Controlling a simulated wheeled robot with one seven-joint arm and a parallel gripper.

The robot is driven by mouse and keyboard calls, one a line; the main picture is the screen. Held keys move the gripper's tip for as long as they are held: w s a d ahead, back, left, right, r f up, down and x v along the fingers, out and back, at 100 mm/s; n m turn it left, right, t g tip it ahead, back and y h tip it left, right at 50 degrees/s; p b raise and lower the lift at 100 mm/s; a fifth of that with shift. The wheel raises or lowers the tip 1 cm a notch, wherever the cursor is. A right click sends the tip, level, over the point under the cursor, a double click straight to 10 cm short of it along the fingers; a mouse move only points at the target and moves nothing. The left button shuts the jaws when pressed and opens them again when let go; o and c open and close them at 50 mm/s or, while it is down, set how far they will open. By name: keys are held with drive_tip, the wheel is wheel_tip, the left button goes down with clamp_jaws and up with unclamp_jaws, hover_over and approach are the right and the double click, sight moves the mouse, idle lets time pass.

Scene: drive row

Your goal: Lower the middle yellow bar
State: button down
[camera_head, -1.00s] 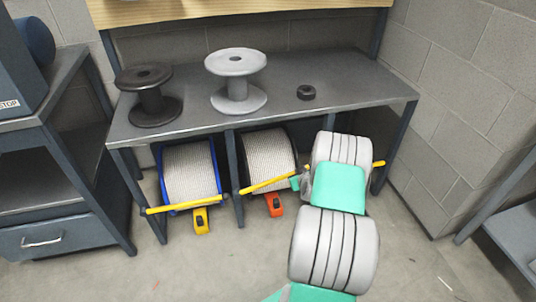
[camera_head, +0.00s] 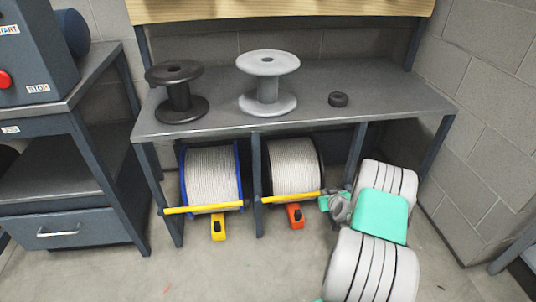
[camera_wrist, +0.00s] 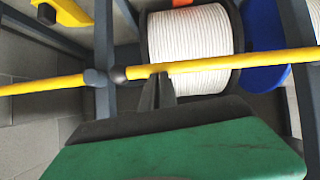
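The middle yellow bar (camera_head: 288,198) crosses the front of the black-rimmed spool (camera_head: 293,165) and is almost level, its right end slightly higher. In the wrist view, the bar (camera_wrist: 240,61) runs across the white-wound spool (camera_wrist: 190,35). My gripper (camera_head: 325,202) is at the bar's right end in the head view. In the wrist view, the narrow dark fingertips of my gripper (camera_wrist: 159,78) are close together and meet the bar's edge near its dark-capped end. The fingers look shut, with the bar beside their tips rather than clearly between them.
The left yellow bar (camera_head: 203,208) lies level across the blue-rimmed spool (camera_head: 212,175). Another yellow bar (camera_wrist: 40,86) shows in the wrist view, close to the middle bar's end. Table legs (camera_head: 258,185) stand between the spools. Empty reels stand on the tabletop (camera_head: 390,95).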

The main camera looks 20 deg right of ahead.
drive_tip(key=shift+w+d+r, duration=0.1)
drive_tip(key=shift+w+r, duration=0.05)
drive_tip(key=shift+r, duration=0.05)
drive_tip(key=w+d+r+p+v, duration=0.1)
drive_tip(key=r+p+v, duration=0.1)
drive_tip(key=p+v, duration=0.8)
drive_tip(key=a+r+n+g+y+p, duration=0.2)
drive_tip(key=a+r+p, duration=0.55)
drive_tip(key=r, duration=0.75)
drive_tip(key=a+r+n+g+y+p, duration=0.15)
drive_tip(key=a+r+p, duration=0.35)
drive_tip(key=a+r, duration=0.7)
drive_tip(key=s+a+r+g+p, duration=0.1)
drive_tip(key=s+a+r+p, duration=0.3)
drive_tip(key=r, duration=0.5)
drive_tip(key=s+a+r+m+g+p, duration=0.1)
drive_tip(key=s+a+r+g+p, duration=0.1)
drive_tip(key=s+a+r+p, duration=0.2)
drive_tip(key=s+a+r+g+p, duration=0.1)
drive_tip(key=s+a+r+p, duration=0.4)
drive_tip(key=r, duration=1.1)
drive_tip(key=s+p, duration=0.3)
drive_tip(key=s, duration=0.1)
drive_tip(key=shift+m, duration=0.35)
